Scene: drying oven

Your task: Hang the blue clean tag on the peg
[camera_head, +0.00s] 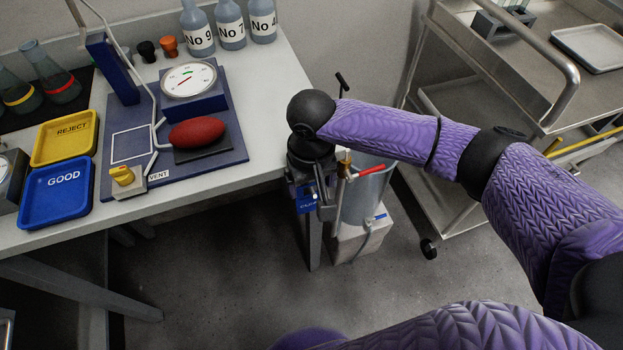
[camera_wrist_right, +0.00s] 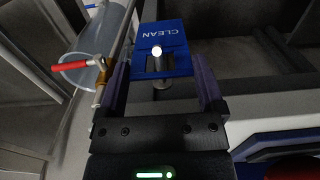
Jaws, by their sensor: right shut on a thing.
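The blue CLEAN tag (camera_wrist_right: 174,36) is between the fingers of my right gripper (camera_wrist_right: 163,72) in the right wrist view, and the gripper is shut on it. In the head view the tag (camera_head: 307,204) shows small and partly hidden below my right wrist, beside the table's right end. A metal peg (camera_wrist_right: 162,82) with a bright round end shows between the fingers, overlapping the tag's lower part. I cannot tell whether the peg passes through the tag's opening or only lines up with it. My left gripper is not in view.
A valve with a red handle (camera_head: 369,173) and a grey cylinder (camera_head: 366,198) stand close right of my right gripper. The table (camera_head: 270,95) holds a yellow REJECT tray (camera_head: 64,138), a blue GOOD tray (camera_head: 56,193) and a gauge (camera_head: 188,79). A metal cart (camera_head: 445,190) stands at the right.

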